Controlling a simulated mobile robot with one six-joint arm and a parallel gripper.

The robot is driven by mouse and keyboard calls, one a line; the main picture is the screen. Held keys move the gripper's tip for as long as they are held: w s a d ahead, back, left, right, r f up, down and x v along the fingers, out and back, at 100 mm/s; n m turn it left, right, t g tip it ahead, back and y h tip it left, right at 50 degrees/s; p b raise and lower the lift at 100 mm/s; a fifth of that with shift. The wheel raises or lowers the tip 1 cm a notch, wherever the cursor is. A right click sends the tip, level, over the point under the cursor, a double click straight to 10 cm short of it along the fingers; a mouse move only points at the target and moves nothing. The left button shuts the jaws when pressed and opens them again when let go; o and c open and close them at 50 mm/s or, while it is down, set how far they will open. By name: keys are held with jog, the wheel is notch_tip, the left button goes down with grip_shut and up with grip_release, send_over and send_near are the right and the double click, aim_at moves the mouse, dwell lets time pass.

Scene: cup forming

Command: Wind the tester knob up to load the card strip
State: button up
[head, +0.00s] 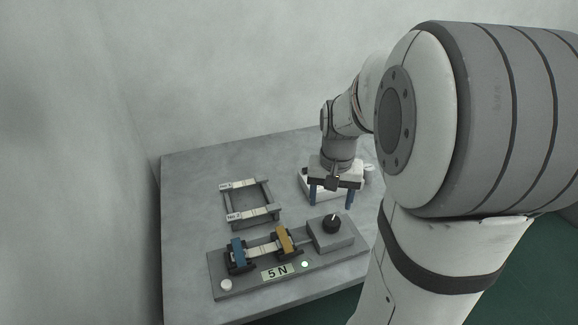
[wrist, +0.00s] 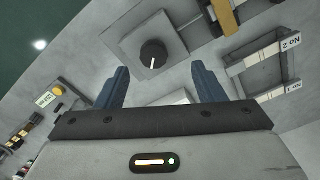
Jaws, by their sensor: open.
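The tester (head: 235,284) is a grey base near the table's front edge, with a sign reading "5 N" (head: 277,272). Its black knob (head: 332,223) sits on a grey block at the right end; the knob also shows in the wrist view (wrist: 153,54), with a white pointer line. A pale card strip (head: 263,249) spans between a blue clamp (head: 238,251) and a yellow clamp (head: 284,240). My gripper (head: 331,201) is open and empty, above the table behind the knob. In the wrist view its blue fingers (wrist: 160,80) are apart, and the knob lies beyond them, untouched.
A grey rack (head: 249,205) with labelled white strips stands behind the tester. A white box (head: 312,184) is partly hidden under my gripper. A round white button (head: 226,285) and a lit lamp (head: 305,264) are on the tester base. The table's left part is clear.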

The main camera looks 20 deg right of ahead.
aim_at(332, 221)
jog(key=shift+w+d+f+m, duration=0.15)
jog(key=shift+w+d+f, duration=0.15)
jog(key=shift+d+f, duration=0.2)
jog(key=shift+w+d+f+m, duration=0.15)
jog(key=shift+w+d+f, duration=0.1)
jog(key=shift+d+f, duration=0.25)
notch_tip(332, 221, down, 8)
jog(key=shift+a+r+b, duration=0.1)
jog(key=shift+b, duration=0.25)
jog(key=shift+c, duration=0.2)
jog(key=c, duration=0.9)
